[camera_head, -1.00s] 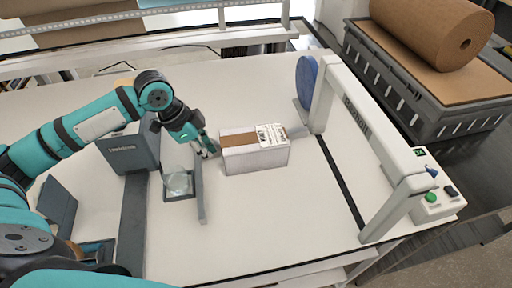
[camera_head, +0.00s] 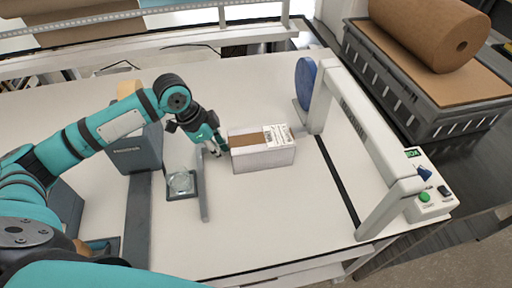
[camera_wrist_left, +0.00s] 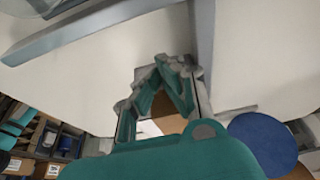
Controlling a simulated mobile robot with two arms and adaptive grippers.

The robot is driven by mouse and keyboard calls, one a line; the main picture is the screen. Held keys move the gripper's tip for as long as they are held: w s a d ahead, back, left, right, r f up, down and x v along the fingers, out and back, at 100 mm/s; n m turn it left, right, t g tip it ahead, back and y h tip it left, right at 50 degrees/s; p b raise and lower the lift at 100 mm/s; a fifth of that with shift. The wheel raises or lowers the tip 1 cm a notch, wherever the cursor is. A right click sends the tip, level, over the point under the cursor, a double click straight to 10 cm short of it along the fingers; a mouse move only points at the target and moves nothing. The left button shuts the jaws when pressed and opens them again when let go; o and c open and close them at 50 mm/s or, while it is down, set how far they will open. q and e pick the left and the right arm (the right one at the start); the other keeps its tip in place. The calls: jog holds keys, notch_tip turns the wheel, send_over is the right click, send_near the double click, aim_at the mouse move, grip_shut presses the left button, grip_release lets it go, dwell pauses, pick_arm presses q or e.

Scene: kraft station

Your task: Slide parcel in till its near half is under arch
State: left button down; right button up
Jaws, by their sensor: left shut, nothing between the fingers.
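The white parcel (camera_head: 265,160) with a brown tape strip and a printed label lies on the white table, left of the arch. The pale grey arch (camera_head: 372,140) stands across the dark strip in the table at the right, and the parcel is wholly outside it. My left gripper (camera_head: 222,152) is shut and empty, its fingertips at the parcel's left end; I cannot tell whether they touch. In the left wrist view the gripper (camera_wrist_left: 168,75) hides most of the parcel. My right gripper is not in view.
A blue disc (camera_head: 305,82) stands by the arch's far leg. A grey bar (camera_head: 204,190) and a small dish (camera_head: 181,183) lie left of the parcel, near a dark grey device (camera_head: 135,150). The table between parcel and arch is clear.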

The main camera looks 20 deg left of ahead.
aim_at(239, 142)
pick_arm(q)
jog(key=shift+w+d+r+p, duration=0.15)
jog(key=shift+w+d+p, duration=0.1)
jog(key=shift+d+p, duration=0.35)
jog(key=shift+w+d+p, duration=0.45)
jog(key=shift+d+p, duration=0.1)
jog(key=shift+d, duration=0.15)
jog(key=shift+d, duration=0.1)
jog(key=shift+w+d+p, duration=0.2)
jog(key=shift+d+p, duration=0.15)
jog(key=shift+p, duration=0.1)
jog(key=shift+w+d+p, duration=0.25)
jog(key=shift+d+p, duration=0.05)
jog(key=shift+d, duration=0.2)
jog(key=shift+w+d+p, duration=0.2)
jog(key=shift+d+p, duration=0.05)
jog(key=shift+d, duration=0.3)
